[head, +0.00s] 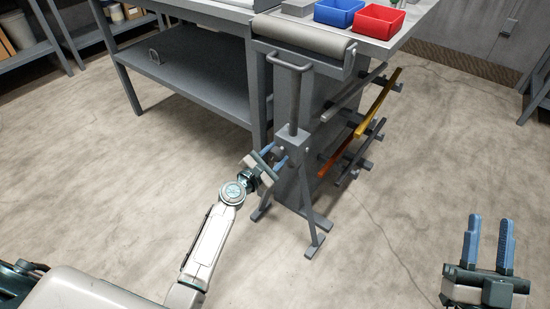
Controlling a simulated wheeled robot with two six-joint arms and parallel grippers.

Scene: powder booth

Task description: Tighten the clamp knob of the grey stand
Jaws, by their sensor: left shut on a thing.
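The grey stand (294,115) stands upright on the floor in front of the workbench, with a wide roller (303,40) on top, a central post, a clamp block (291,143) and splayed legs. My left gripper (275,155) is at the left side of the clamp block, its blue fingers shut on the clamp knob, which is mostly hidden between them. My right gripper (490,222) is at the lower right, away from the stand, with its blue fingers apart and nothing between them.
A workbench (190,73) is behind the stand. A blue bin (338,12) and a red bin (377,19) are on top of the bench. A rack with several coloured bars (378,104) sticks out right of the stand. The floor is clear at left and right.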

